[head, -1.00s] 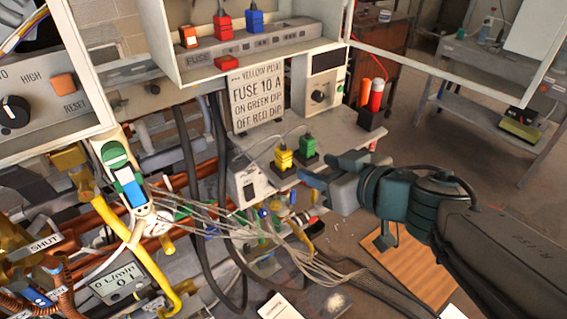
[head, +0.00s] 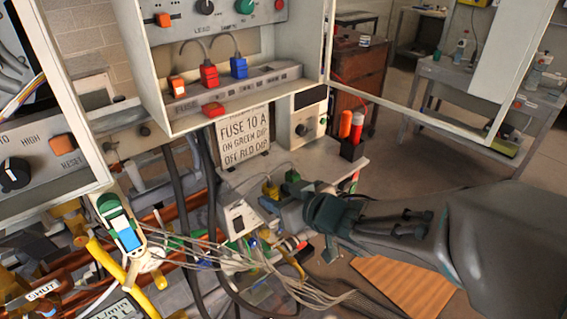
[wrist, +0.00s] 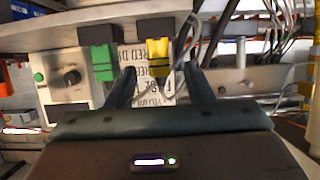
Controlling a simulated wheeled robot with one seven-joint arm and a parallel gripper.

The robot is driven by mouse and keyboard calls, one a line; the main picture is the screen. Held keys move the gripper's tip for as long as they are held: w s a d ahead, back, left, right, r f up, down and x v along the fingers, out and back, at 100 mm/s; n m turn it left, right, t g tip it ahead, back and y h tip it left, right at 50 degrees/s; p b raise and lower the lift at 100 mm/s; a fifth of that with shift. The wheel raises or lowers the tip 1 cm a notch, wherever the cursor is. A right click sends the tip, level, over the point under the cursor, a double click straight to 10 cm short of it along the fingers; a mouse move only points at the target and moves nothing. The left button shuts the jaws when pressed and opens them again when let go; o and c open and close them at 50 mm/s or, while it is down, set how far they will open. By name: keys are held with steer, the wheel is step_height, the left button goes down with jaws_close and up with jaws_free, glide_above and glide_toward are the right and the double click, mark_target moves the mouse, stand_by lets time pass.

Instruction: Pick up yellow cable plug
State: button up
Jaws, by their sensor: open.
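The yellow cable plug (head: 270,191) stands on the small grey shelf (head: 240,184) below the fuse cabinet, partly hidden by my gripper (head: 281,199). In the wrist view my gripper (wrist: 160,78) is open, with one finger on either side of the yellow plug (wrist: 158,54) in the picture. The green plug (wrist: 103,60) shows left of the left finger there. I cannot tell whether the fingers touch the yellow plug.
A sign (head: 243,138) leans behind the shelf, near a box with a knob (head: 303,130). A black holder (head: 352,149) carries orange and red cylinders. Red plugs (head: 209,76) and a blue plug (head: 239,67) sit in the cabinet above. Loose wires (head: 230,262) hang below.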

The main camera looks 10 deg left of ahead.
mark_target(274, 193)
steer(key=shift+p+x, duration=1.45)
steer(key=shift+p, duration=0.8)
steer(key=shift+p+x, duration=0.85)
steer(key=shift+x, duration=0.4)
jaws_close()
